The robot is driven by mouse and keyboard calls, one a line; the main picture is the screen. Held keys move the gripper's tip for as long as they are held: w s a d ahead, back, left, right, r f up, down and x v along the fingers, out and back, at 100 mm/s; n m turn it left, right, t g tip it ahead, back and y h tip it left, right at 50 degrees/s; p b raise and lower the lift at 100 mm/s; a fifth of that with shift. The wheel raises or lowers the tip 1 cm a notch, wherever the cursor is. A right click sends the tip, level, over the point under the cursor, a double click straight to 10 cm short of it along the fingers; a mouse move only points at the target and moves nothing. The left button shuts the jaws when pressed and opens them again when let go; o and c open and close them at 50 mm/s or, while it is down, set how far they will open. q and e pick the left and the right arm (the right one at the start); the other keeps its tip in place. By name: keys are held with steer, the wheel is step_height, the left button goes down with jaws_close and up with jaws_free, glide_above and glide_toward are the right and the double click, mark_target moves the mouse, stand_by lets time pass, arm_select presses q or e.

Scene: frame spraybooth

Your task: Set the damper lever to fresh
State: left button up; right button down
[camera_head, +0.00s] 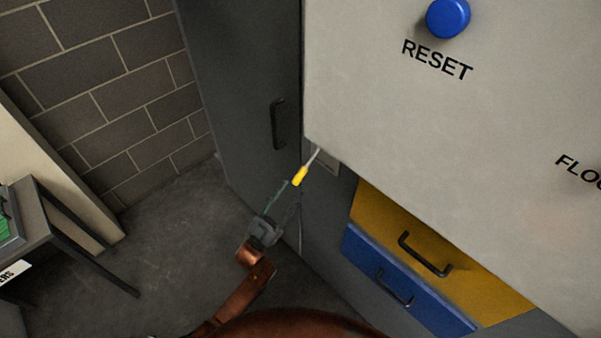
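The damper lever (300,176) appears as a thin metal rod with a yellow grip, coming out from behind the lower left corner of the pale panel. The grip points down and to the left. A small pale plate (326,163) sits behind it, mostly hidden by the panel, and I cannot read any marking on it. My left gripper (292,191) is just below the yellow grip, with its two thin fingers apart. The fingertips are close to the grip's lower end; I cannot tell whether they touch it. My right gripper is not in view.
The large pale panel (430,130) with a blue RESET button (448,17) fills the upper right. A grey cabinet door (245,100) stands behind. Below are a yellow drawer (440,250) and a blue drawer (400,290). A dark table (75,240) stands left; floor between is clear.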

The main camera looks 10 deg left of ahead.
mark_target(301, 174)
arm_select(q)
steer(key=p+x, duration=0.1)
steer(key=x, duration=0.6)
steer(key=shift+w+d+r, duration=0.1)
steer(key=shift+w+r, duration=0.1)
steer(key=shift+r, duration=0.15)
jaws_close()
stand_by(0.4)
